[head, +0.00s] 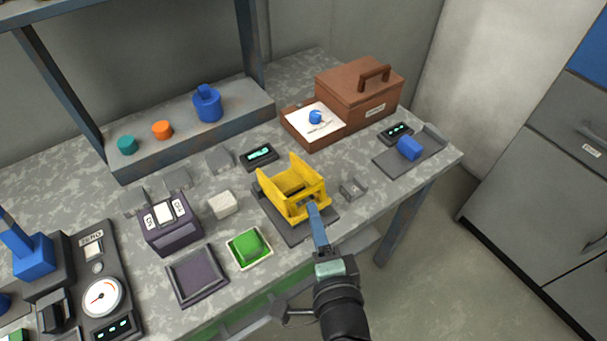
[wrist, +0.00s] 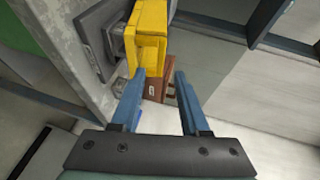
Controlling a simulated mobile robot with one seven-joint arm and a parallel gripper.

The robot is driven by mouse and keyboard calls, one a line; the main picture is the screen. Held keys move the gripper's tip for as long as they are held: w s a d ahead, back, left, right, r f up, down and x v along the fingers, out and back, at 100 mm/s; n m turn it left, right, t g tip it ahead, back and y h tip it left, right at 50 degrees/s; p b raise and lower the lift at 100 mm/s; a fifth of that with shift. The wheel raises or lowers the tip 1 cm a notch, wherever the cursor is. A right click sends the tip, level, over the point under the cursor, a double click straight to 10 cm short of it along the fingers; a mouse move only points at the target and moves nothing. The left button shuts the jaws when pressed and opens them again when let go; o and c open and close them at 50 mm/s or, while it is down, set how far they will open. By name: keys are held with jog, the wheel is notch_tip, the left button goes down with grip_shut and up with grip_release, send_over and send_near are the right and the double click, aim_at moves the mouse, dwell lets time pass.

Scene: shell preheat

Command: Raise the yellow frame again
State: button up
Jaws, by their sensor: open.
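The yellow frame (head: 281,190) stands on a dark base plate (head: 286,232) near the front edge of the bench, with raised sides and an opening in its front face. My gripper (head: 313,208) is at the frame's front right, its blue fingers reaching to the front face. In the wrist view, my gripper (wrist: 160,74) is open with nothing held between its fingers. The yellow frame (wrist: 150,28) lies just beyond the tips, more toward the left finger. I cannot tell whether a finger touches it.
A small grey block (head: 353,188) sits close right of the frame. The green button (head: 248,245) and a white block (head: 222,204) are on its left. A small display (head: 259,157) is behind it. A brown case (head: 358,92) stands at the back right.

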aim_at(306, 191)
jog(key=x, duration=1.1)
jog(key=shift+w, duration=0.2)
grip_shut()
dwell(1.0)
